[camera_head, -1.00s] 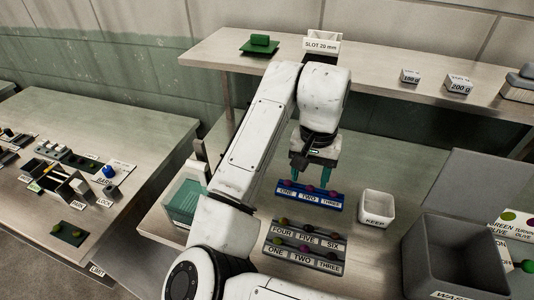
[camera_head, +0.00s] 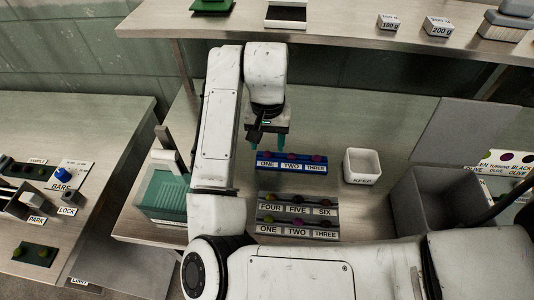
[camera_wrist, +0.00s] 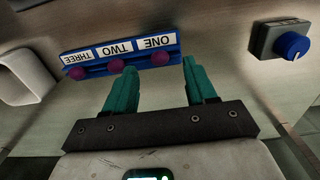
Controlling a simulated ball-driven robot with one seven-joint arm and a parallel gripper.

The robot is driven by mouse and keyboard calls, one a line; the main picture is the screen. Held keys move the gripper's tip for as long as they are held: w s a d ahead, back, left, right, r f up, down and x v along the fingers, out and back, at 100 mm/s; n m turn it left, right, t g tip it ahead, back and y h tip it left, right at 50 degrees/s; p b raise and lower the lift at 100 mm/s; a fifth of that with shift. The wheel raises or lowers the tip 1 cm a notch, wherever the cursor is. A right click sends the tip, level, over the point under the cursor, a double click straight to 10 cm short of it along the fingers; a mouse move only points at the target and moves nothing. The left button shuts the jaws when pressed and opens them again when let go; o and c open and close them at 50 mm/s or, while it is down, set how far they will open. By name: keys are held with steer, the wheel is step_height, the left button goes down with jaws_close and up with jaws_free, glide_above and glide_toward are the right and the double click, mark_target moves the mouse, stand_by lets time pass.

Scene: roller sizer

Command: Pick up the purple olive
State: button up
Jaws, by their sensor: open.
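A blue rack (camera_head: 262,168) labelled ONE, TWO, THREE holds three purple-looking olives; they show clearly in the wrist view at ONE (camera_wrist: 160,59), TWO (camera_wrist: 116,65) and THREE (camera_wrist: 77,73). My gripper (camera_head: 267,148) is open and empty above the rack's left part. In the wrist view its teal fingers (camera_wrist: 159,76) are apart, with the olive at ONE appearing between and beyond the tips. I cannot tell the remaining gap. Grey racks (camera_head: 284,208) nearer me hold more olives, green, purple and dark, at FIVE (camera_head: 298,198) and TWO (camera_head: 298,222) among others.
A white KEEP box (camera_head: 362,165) stands right of the blue rack, and a large grey bin (camera_head: 398,205) farther right. A teal-filled clear container (camera_head: 160,195) is at left. A blue knob (camera_wrist: 292,45) shows in the wrist view. A shelf (camera_head: 340,35) crosses behind.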

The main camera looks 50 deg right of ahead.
mark_target(267, 152)
steer(key=shift+f, duration=1.75)
steer(key=c, duration=0.8)
